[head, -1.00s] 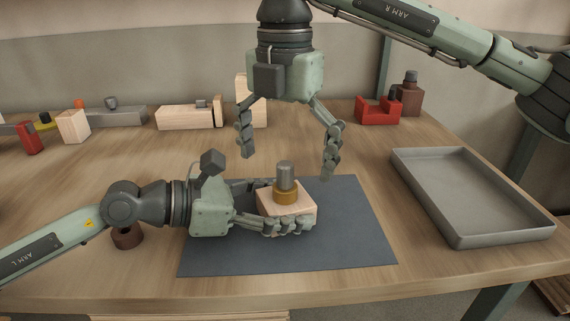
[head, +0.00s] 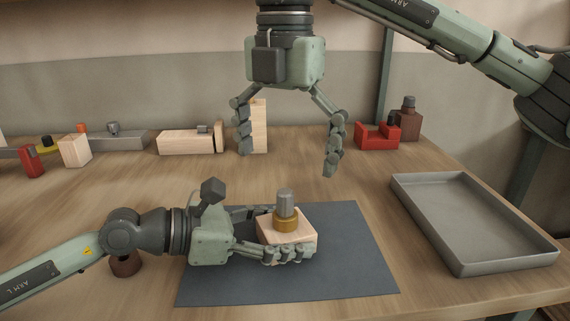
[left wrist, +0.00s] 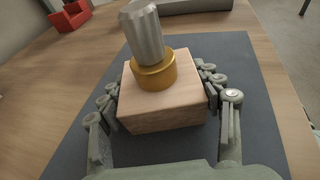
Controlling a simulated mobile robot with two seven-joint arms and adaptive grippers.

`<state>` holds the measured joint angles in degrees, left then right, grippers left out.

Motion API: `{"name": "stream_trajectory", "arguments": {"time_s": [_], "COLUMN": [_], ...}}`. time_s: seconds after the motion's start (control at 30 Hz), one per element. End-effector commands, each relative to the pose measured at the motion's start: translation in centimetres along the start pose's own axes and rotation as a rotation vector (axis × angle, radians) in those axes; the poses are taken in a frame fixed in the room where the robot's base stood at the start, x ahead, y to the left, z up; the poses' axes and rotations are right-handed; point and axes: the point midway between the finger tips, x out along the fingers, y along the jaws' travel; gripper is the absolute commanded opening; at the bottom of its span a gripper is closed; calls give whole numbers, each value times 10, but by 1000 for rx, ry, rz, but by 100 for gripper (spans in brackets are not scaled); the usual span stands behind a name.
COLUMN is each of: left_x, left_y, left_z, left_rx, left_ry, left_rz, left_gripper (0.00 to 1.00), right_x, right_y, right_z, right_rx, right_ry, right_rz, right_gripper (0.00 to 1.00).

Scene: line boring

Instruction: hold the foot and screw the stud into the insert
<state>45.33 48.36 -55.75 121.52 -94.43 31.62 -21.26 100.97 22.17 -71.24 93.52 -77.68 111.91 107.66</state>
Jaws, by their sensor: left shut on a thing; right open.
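The foot is a light wooden block (head: 288,232) on the dark mat, with a brass ring-shaped insert (head: 285,222) on its top. A grey metal stud (head: 285,201) stands upright in the insert. In the left wrist view the block (left wrist: 160,112), the brass insert (left wrist: 153,72) and the stud (left wrist: 141,32) show close up. My left gripper (head: 268,232) is shut on the block, with fingers on two opposite sides. My right gripper (head: 288,160) is open and empty, pointing down above and behind the stud, apart from it. The stud's lower end is hidden inside the insert.
A dark mat (head: 350,260) lies under the block. An empty grey tray (head: 460,235) stands at the right. A dark brown round piece (head: 125,266) lies under my left arm.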

Motion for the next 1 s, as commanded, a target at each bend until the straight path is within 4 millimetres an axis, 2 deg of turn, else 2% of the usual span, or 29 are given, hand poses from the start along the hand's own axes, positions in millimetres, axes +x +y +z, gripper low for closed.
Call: {"name": "stream_trajectory", "arguments": {"time_s": [0.5,1.0], "left_x": [0,0], "left_y": [0,0], "left_z": [-1,-1], "left_rx": [0,0], "left_ry": [2,2], "left_rz": [1,1], "left_gripper": [30,30], "right_x": [-25,-28], "right_y": [0,0], "right_z": [0,0], "right_rx": [0,0], "right_ry": [0,0], "right_rz": [0,0], "right_gripper": [100,100]}}
